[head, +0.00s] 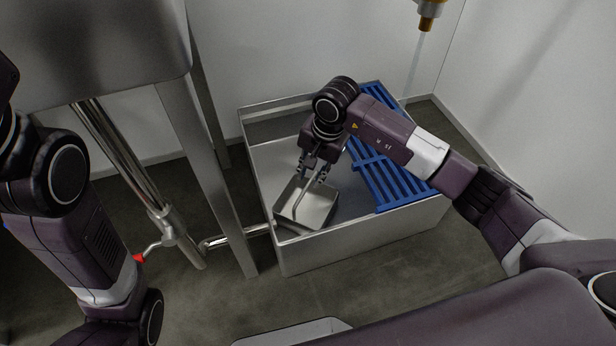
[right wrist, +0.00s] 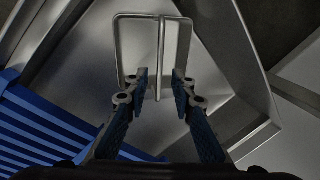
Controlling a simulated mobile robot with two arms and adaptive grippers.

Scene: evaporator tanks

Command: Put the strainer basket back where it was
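The strainer basket (head: 318,205) is a square metal pan with a thin upright handle. In the head view it sits tilted at the near left corner of the steel basin (head: 345,235). My right gripper (head: 312,175) points down over the basket from above. In the right wrist view its fingers (right wrist: 160,82) are apart, with a thin metal handle bar (right wrist: 161,50) between them. A gap shows on both sides of the bar. What lies under the basket is hidden. My left arm is at the left edge of the head view, but its gripper is out of view.
A blue slatted grate (head: 395,185) covers the basin's right side. A steel tank (head: 90,45) on legs stands at the left, with a vertical pipe and a red-tipped valve lever (head: 140,258). A brass-ended spout (head: 427,22) pours a thin stream at the upper right.

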